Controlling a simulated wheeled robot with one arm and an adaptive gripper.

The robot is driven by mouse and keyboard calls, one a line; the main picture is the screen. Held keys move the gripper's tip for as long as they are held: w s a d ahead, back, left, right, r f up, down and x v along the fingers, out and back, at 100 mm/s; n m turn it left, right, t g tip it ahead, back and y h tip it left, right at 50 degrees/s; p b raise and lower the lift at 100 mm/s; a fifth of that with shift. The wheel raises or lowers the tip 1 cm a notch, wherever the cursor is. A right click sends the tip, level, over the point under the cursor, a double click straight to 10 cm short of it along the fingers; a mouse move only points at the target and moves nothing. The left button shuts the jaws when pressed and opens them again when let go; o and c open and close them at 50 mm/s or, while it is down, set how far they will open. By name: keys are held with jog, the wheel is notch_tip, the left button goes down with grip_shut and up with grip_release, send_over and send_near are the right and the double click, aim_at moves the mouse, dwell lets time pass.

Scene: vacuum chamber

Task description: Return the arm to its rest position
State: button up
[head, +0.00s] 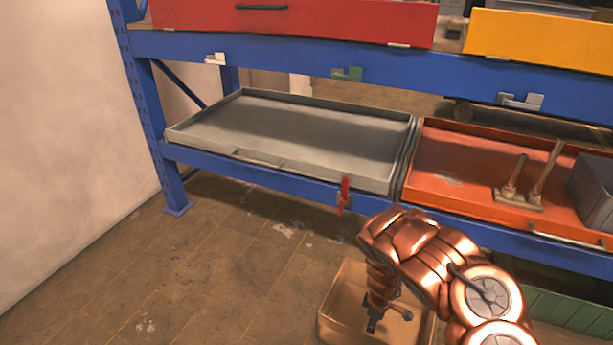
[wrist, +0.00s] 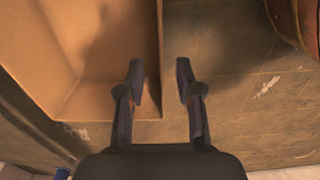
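My gripper (wrist: 160,84) points down in the wrist view. Its two dark fingers are apart with nothing between them. Below it in that view are the wall of an open tan box (wrist: 152,60) and bare floor. In the head view my copper-coloured arm reaches in from the lower right, and my gripper (head: 388,318) hangs over the tan box (head: 345,278), which stands on the floor in front of the shelf. The arm hides part of the box. The visible part of the box's inside looks empty.
A blue shelf rack (head: 290,180) holds a grey tray (head: 398,178), empty, and an orange tray (head: 455,212) with a tool and a grey box. A red hook (head: 344,196) sticks out of the front beam. A green crate (head: 570,311) is at lower right. The left floor is clear.

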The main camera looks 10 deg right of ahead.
jog(key=d+r+m+h, duration=0.1)
jog(key=d+r+m, duration=0.25)
jog(key=r, duration=1.05)
jog(key=s+a+r+m+g, duration=0.1)
jog(key=s+a+r+m, duration=0.1)
jog(key=r, duration=0.6)
jog(key=s+a+r+m, duration=0.2)
jog(key=r, duration=0.5)
jog(key=s+a+r+m+g, duration=0.1)
jog(key=s+a+r, duration=0.4)
jog(key=s, duration=0.3)
jog(key=s+a+r+m+y, duration=0.1)
jog(key=s+a+r, duration=0.4)
jog(key=s, duration=0.3)
jog(key=s+a+r+m+g, duration=0.1)
jog(key=s+a+r, duration=0.45)
jog(key=s, duration=0.35)
notch_tip(320, 180, up, 26)
jog(key=t+p, duration=0.1)
jog(key=p, duration=2.3)
jog(key=shift+s+f, duration=0.15)
jog(key=shift+f, duration=0.1)
